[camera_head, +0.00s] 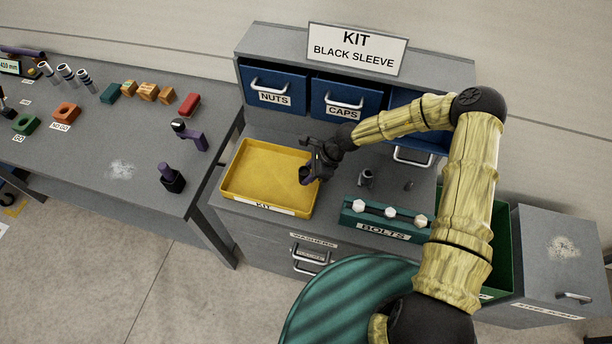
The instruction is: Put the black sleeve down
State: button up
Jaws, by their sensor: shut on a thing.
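My gripper (311,172) is at the right side of the yellow kit tray (238,196), over or just inside its right wall. It is shut on a small dark piece, the black sleeve (305,175), which is partly hidden by the fingers. I cannot tell whether the sleeve touches the tray floor. The rest of the tray floor looks empty. A sign (356,49) behind reads "KIT BLACK SLEEVE".
A green bolts rack (386,224) with several bolts stands right of the tray, with a small metal part (366,178) behind it. Blue drawers (274,89) stand at the back. The left bench (119,143) holds blocks and tools.

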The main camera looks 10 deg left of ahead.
jog(key=shift+f, duration=0.2)
jog(key=shift+f+p, duration=0.65)
jog(key=shift+f, duration=1.1)
jog(key=o, duration=1)
jog(key=shift+f, duration=0.1)
jog(key=shift+c, duration=0.2)
jog(key=b+v, duration=0.3)
jog(key=v, duration=0.9)
jog(key=shift+d, duration=0.1)
